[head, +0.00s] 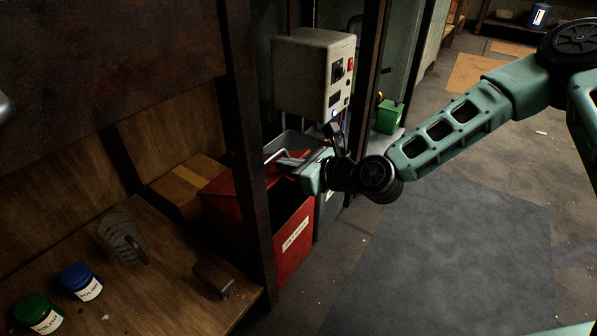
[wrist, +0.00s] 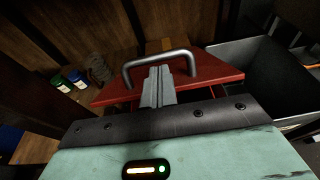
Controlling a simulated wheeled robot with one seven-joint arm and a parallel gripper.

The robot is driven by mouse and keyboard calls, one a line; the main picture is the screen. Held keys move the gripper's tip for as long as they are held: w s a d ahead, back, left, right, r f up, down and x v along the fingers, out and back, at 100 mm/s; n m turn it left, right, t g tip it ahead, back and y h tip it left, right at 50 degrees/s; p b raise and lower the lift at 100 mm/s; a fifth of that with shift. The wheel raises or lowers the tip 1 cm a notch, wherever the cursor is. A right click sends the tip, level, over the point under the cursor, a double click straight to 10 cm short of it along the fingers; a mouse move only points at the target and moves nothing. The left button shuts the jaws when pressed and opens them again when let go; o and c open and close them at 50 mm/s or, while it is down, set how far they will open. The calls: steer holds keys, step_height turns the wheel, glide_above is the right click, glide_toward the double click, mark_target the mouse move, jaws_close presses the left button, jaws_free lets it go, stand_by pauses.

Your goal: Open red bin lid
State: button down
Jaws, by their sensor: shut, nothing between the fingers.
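The red bin (head: 292,240) stands on the floor behind a dark post, with a pale label on its front. Its red lid (wrist: 205,72) lies across the top in the wrist view and carries a bent metal handle (wrist: 160,57). In the head view my gripper (head: 290,161) is over the bin's top, beside the handle; my wrist hides part of the lid.
A grey open bin (wrist: 262,68) stands right beside the red one. A dark post (head: 247,140) rises close to the left. A wooden bench (head: 180,290) holds a green jar (head: 38,314) and a blue jar (head: 80,281). A control box (head: 312,75) hangs behind. Floor at right is clear.

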stand_by(0.4)
steer(key=p, duration=0.1)
steer(key=r+p, duration=0.1)
steer(key=shift+w+a+r+g+p, duration=0.2)
steer(key=shift+w+a+g+p, duration=0.1)
steer(key=shift+p, duration=0.1)
steer(key=shift+r+h, duration=0.1)
steer(key=shift+h, duration=0.2)
